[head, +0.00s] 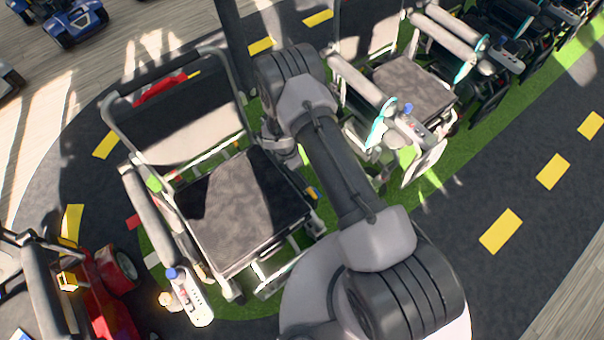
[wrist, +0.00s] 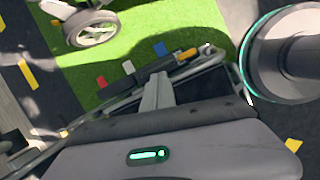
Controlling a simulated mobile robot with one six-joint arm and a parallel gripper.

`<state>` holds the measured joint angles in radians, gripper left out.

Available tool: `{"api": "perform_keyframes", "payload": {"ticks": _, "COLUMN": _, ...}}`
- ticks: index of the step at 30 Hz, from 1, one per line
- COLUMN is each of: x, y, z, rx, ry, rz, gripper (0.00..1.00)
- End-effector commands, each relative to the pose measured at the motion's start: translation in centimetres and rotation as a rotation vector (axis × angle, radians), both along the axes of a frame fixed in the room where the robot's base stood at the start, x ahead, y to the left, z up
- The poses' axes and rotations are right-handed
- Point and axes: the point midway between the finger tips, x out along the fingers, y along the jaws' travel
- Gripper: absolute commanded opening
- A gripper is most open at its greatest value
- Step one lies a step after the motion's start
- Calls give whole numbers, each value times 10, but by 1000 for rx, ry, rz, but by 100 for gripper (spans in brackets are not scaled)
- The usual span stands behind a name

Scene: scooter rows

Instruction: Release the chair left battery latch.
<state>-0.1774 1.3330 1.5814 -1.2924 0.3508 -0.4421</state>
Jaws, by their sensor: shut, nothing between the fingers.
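The nearest chair (head: 240,205) has a dark seat and a light frame, and stands on a green patch in the middle left of the head view. A small orange-yellow lever (wrist: 187,54), which looks like the battery latch, sits at the end of a dark bar beside the frame in the wrist view. An orange bit (head: 312,192) also shows at the right of the seat in the head view. My gripper (wrist: 157,80) is shut and empty, its grey fingers just short of the bar and lever. No contact with the lever shows. My arm hides the gripper in the head view.
A second chair (head: 410,90) stands close at the right of my arm, with more behind it. A red scooter (head: 105,285) is at the lower left. Open dark road lies at the right.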

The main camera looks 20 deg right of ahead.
Motion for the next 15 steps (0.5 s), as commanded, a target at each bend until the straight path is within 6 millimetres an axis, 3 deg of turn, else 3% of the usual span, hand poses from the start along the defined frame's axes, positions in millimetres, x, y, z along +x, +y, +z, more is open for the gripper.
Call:
{"api": "perform_keyframes", "payload": {"ticks": 1, "x": -16, "y": 3, "z": -30, "rx": -3, "ry": 42, "rz": 71, "gripper": 0}}
{"api": "perform_keyframes", "payload": {"ticks": 3, "x": -33, "y": 6, "z": -61, "rx": -3, "ry": 84, "rz": 157, "gripper": 0}}
{"api": "perform_keyframes", "payload": {"ticks": 6, "x": -49, "y": 9, "z": -86, "rx": 0, "ry": 118, "rz": 229, "gripper": 0}}
{"api": "perform_keyframes", "payload": {"ticks": 15, "x": -54, "y": 9, "z": -93, "rx": 1, "ry": 129, "rz": 249, "gripper": 0}}
